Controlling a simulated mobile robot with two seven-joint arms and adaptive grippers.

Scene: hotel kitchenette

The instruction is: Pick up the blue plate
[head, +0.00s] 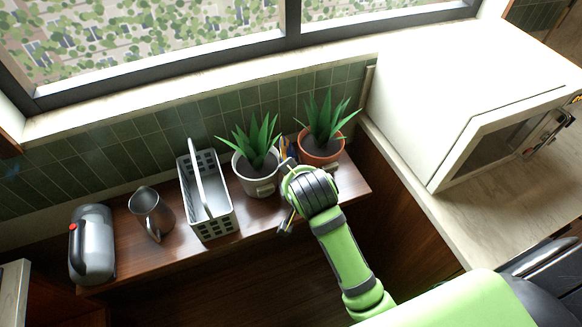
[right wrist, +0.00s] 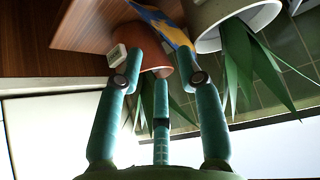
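A blue piece with yellow-orange patterning, likely the blue plate (right wrist: 172,32), shows in the right wrist view between two plant pots. In the head view only a small blue and orange sliver (head: 286,152) of it shows behind my gripper; most is hidden. My right gripper (head: 288,197) is over the shelf's front edge, in front of the gap between the pots. In the right wrist view its teal fingers (right wrist: 157,52) are spread, with the piece beyond their tips. I see nothing held, and cannot tell whether a fingertip touches it. My left gripper is not in view.
A white pot (head: 252,180) and a terracotta pot (head: 320,155), both with spiky plants, flank the gap closely. A grey basket (head: 213,222), metal pitcher (head: 150,212) and kettle (head: 92,250) stand left on the wooden shelf (head: 180,248). A white microwave (head: 430,100) stands right.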

